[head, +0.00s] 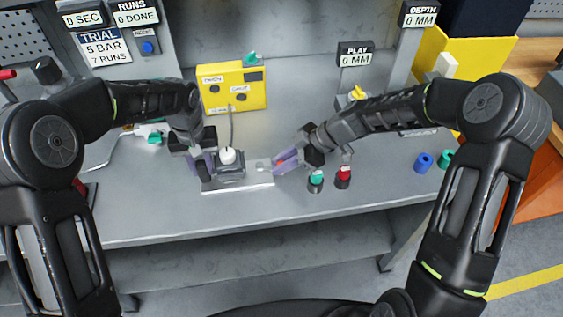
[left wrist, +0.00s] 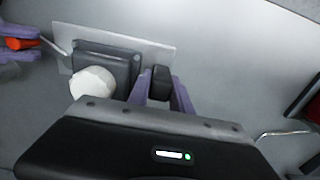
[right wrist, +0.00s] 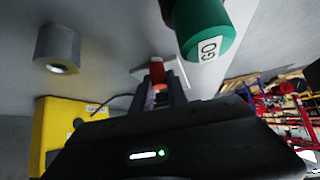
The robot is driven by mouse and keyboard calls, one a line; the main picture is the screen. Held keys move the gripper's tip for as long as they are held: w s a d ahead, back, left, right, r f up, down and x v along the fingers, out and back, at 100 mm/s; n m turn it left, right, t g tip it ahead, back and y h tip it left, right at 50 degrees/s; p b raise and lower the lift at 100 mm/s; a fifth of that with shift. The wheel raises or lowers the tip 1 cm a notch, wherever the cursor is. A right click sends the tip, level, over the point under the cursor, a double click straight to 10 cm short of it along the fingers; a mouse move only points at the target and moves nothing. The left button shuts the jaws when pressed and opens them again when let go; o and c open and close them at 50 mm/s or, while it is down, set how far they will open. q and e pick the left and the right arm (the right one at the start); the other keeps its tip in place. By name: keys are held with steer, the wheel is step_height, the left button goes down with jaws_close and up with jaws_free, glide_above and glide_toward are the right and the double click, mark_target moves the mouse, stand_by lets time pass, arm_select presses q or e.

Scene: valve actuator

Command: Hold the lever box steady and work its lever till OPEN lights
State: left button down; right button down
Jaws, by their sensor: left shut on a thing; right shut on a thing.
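The lever box (head: 231,172) is a dark grey block with a white round knob (head: 228,155) on a pale plate (head: 240,186). It also shows in the left wrist view (left wrist: 118,68). My left gripper (head: 203,163) is shut on a dark block at the box's side (left wrist: 160,84). The metal lever (left wrist: 56,48) sticks out of the opposite side and ends in a red grip (left wrist: 20,44). My right gripper (head: 284,159) is shut on that red grip, also seen in the right wrist view (right wrist: 157,74). The yellow panel (head: 232,90) has two dark round spots; its labels are too small to read surely.
A green-topped piece (head: 316,178) and a red-topped piece (head: 343,175) stand just right of my right gripper. A cable (head: 232,128) runs from the panel towards the box. The bench front (head: 270,203) is clear.

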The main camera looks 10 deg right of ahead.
steer(key=shift+s+a, duration=0.1)
steer(key=shift+s, duration=0.05)
steer(key=m+t, duration=0.1)
steer(key=s+a+m+t, duration=0.1)
steer(key=m, duration=0.1)
steer(key=shift+s+h, duration=0.2)
steer(key=shift+h, duration=0.2)
steer(key=m+t, duration=0.1)
steer(key=s+a+m+t+h, duration=0.1)
steer(key=m, duration=0.1)
steer(key=shift+s+f, duration=0.1)
steer(key=a+m+t+h, duration=0.2)
steer(key=m, duration=0.1)
steer(key=shift+s, duration=0.4)
steer(key=shift+a+m+t+h, duration=0.3)
steer(key=shift+m+h, duration=0.25)
steer(key=shift+m, duration=0.3)
steer(key=shift+a+m+t+h, duration=0.2)
steer(key=shift+a+m+h, duration=0.15)
steer(key=shift+m+h, duration=0.35)
steer(key=shift+m, duration=0.25)
steer(key=c, duration=1.3)
jaws_free()
